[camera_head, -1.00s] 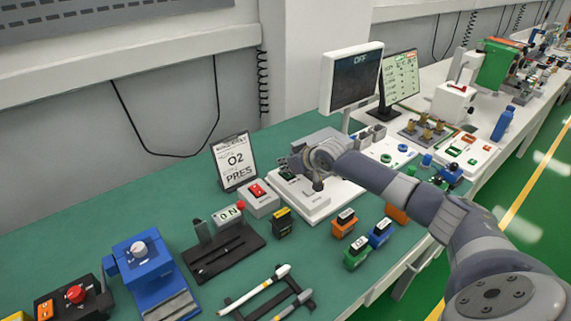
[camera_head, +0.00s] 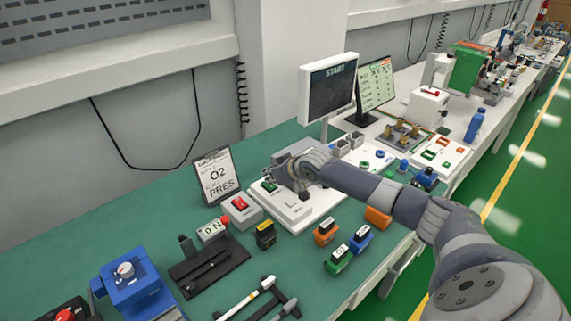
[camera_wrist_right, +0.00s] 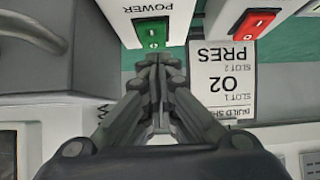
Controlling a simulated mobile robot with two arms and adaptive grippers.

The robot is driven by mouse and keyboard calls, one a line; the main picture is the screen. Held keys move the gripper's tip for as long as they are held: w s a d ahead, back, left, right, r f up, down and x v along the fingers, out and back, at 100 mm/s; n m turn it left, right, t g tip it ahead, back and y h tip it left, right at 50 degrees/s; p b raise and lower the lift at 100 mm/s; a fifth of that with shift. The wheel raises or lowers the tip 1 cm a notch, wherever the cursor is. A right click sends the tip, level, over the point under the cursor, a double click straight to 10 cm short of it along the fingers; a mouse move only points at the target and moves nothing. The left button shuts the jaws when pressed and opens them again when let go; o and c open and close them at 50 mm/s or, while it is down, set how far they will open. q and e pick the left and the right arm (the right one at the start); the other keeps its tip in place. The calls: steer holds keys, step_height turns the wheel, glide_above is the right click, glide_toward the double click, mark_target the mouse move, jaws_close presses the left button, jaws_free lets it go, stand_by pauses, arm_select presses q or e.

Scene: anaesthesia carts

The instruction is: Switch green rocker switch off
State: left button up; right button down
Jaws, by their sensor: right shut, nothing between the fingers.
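The green rocker switch (camera_wrist_right: 152,33) sits on a white housing marked POWER, just beyond my fingertips in the right wrist view. In the head view the switch (camera_head: 268,186) shows small at the left end of a white device (camera_head: 300,212). My right gripper (camera_wrist_right: 152,62) is shut and empty, its fingertips close to the near edge of the switch; I cannot tell whether they touch it. In the head view my right gripper (camera_head: 277,179) hangs over the device. The monitor (camera_head: 332,86) behind reads START. My left gripper is not in view.
A red rocker switch (camera_wrist_right: 254,23) on a grey box stands beside the green one. An O2 PRES card (camera_head: 217,175) stands behind that box. Several coloured blocks lie in front on the green bench mat (camera_head: 300,270). A blue device (camera_head: 132,285) stands at lower left.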

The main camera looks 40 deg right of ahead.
step_height(320, 180, up, 2)
steer(key=shift+s+r+p, duration=0.15)
steer(key=shift+r+p, duration=0.05)
steer(key=shift+p, duration=0.4)
arm_select(q)
steer(key=b, duration=0.2)
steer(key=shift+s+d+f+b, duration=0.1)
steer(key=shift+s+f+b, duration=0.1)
steer(key=shift+b, duration=0.15)
arm_select(e)
steer(key=v, duration=0.9)
steer(key=shift+s, duration=0.5)
arm_select(q)
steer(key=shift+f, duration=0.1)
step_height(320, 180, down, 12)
steer(key=b, duration=1.1)
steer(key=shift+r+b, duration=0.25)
steer(key=shift+b, duration=0.1)
arm_select(e)
steer(key=shift+w+d+r, duration=0.4)
steer(key=shift+w+d, duration=0.1)
steer(key=shift+w, duration=0.25)
